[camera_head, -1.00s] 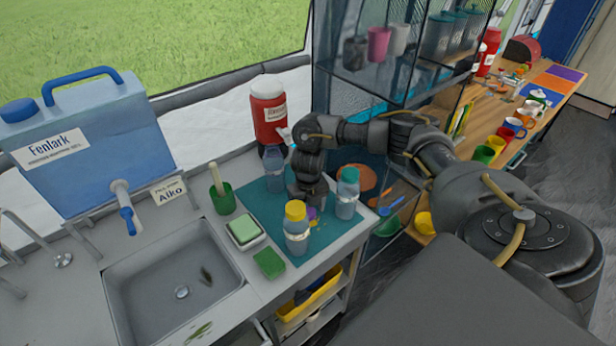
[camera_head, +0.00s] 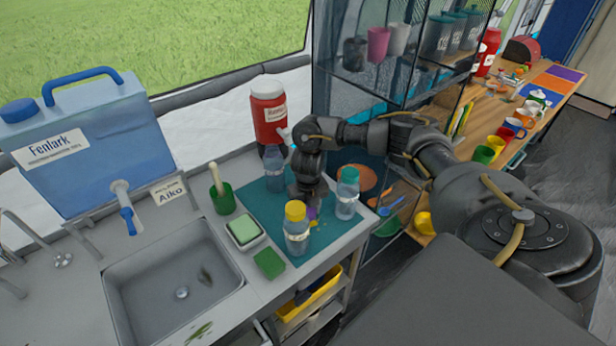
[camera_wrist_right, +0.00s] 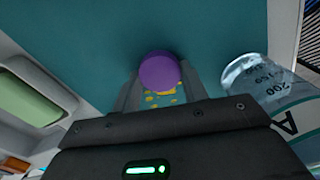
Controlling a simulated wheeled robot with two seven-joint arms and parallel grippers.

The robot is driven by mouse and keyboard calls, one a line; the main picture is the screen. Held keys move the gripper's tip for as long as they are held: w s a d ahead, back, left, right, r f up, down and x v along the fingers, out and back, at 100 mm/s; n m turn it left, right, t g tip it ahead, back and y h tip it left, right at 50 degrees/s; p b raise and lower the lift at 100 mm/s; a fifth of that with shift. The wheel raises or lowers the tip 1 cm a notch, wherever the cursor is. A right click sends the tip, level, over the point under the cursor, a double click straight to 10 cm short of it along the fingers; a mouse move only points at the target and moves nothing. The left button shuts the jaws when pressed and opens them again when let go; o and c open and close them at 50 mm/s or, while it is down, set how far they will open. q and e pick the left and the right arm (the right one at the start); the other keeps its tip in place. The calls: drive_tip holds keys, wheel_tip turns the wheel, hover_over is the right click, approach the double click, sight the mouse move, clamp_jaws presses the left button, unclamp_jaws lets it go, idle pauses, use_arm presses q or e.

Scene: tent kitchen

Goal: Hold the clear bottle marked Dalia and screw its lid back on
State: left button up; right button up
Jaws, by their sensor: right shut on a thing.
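My right gripper (camera_head: 310,205) points down over the teal mat, between the bottles. In the right wrist view its fingers (camera_wrist_right: 160,88) are shut on a round purple lid (camera_wrist_right: 158,70); the lid (camera_head: 312,213) is partly hidden in the head view. A clear bottle without a coloured lid (camera_head: 273,165) stands at the mat's back left. A yellow-lidded bottle (camera_head: 297,238) stands in front and a teal-lidded one (camera_head: 347,200) at right. I cannot read the name Dalia on any. My left gripper is not in view.
The teal mat (camera_head: 258,193) lies on the counter. A sponge dish (camera_head: 246,232), a green sponge (camera_head: 269,264) and a green cup (camera_head: 222,198) are left of it. A red jar (camera_head: 268,112) stands behind. The sink (camera_head: 172,285) is further left, a glass rack (camera_head: 350,110) behind right.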

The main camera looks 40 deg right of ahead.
sight(308, 212)
wheel_tip(308, 212, up, 10)
drive_tip(key=p, duration=0.1)
idle(0.4)
drive_tip(key=a+r+n+b, duration=0.1)
drive_tip(key=a+r+n, duration=0.1)
drive_tip(key=a+n, duration=0.45)
drive_tip(key=a+r+n+b, duration=0.1)
drive_tip(key=a+r+n, duration=0.2)
drive_tip(key=a+n, duration=0.4)
drive_tip(key=s+a+r+n, duration=0.2)
drive_tip(key=s+n, duration=0.4)
drive_tip(key=n, duration=0.9)
drive_tip(key=shift+s+a+r+n, duration=0.2)
drive_tip(key=shift+a+n, duration=0.15)
drive_tip(key=shift+a, duration=0.4)
